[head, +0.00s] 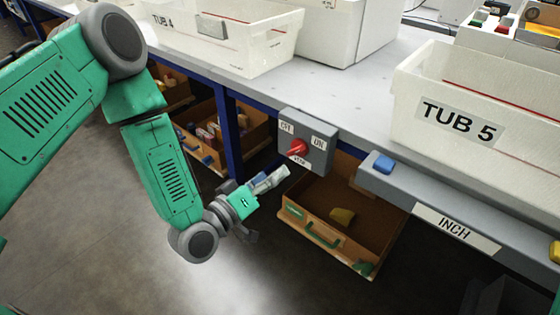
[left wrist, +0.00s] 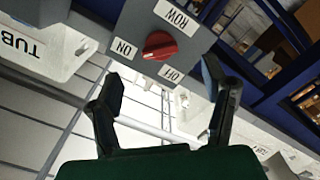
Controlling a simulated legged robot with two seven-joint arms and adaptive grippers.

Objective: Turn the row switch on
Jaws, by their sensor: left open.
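The row switch is a grey box (head: 318,131) on the front edge of the bench, with a red knob (head: 297,148) and labels OFF, ON and ROW. In the left wrist view the box (left wrist: 190,43) appears upside down, and its red knob (left wrist: 160,45) lies slanted. I cannot tell which label the knob points to. My left gripper (head: 264,205) is open and empty, below and to the left of the switch in the head view. In the left wrist view its fingers (left wrist: 163,82) are spread apart below the knob, not touching it. My right gripper is out of view.
An open drawer (head: 330,258) with a yellow item hangs below the switch. A grey rail (head: 400,190) with a blue button (head: 383,163) and an INCH label runs to the right. Tub 5 (head: 430,80) and tub 4 (head: 265,60) stand on the bench. A blue leg (head: 228,135) is left of the switch.

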